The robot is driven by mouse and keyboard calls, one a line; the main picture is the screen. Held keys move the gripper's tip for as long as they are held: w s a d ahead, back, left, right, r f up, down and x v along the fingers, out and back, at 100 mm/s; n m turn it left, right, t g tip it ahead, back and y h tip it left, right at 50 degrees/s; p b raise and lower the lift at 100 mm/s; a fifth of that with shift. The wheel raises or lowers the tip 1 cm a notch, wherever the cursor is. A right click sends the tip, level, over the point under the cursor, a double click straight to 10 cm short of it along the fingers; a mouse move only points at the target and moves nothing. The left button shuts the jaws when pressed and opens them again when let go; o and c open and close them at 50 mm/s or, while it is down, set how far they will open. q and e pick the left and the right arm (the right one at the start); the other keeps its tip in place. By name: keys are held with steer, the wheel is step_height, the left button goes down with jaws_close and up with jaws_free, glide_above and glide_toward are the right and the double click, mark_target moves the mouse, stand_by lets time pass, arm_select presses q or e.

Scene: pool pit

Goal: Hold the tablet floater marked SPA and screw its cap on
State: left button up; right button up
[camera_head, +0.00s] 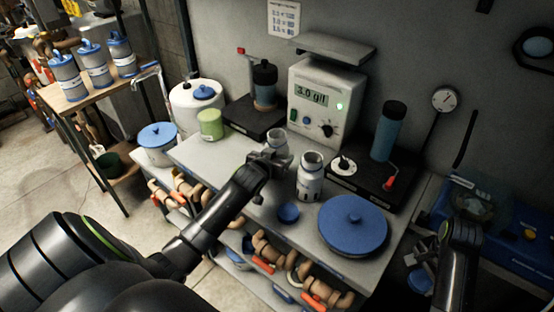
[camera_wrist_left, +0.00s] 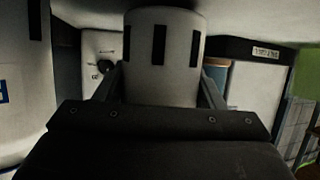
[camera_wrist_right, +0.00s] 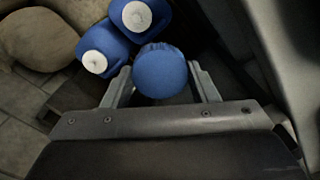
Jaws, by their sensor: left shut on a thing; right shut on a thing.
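My left gripper (camera_head: 268,158) is shut on a white floater body (camera_head: 277,140) at the bench's middle. The left wrist view shows this upright body (camera_wrist_left: 165,60) with dark slots between the fingers; no marking is readable. A second white floater body (camera_head: 311,178), open at the top, stands to its right. My right gripper (camera_head: 424,250) is past the bench's right edge. In the right wrist view it is shut on a round blue cap (camera_wrist_right: 160,72). Which body is marked SPA cannot be told.
A large blue lid (camera_head: 353,226) covers the bench's front right. A test meter (camera_head: 326,100) and dark trays stand behind. Blue jugs with white caps (camera_wrist_right: 95,62) are below my right gripper. Several capped floaters (camera_head: 94,62) stand on a side table at left.

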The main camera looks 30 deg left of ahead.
mark_target(280, 131)
arm_select(q)
step_height(280, 131, up, 9)
steer(key=shift+b, duration=0.45)
steer(key=o, duration=0.6)
steer(key=c, duration=0.8)
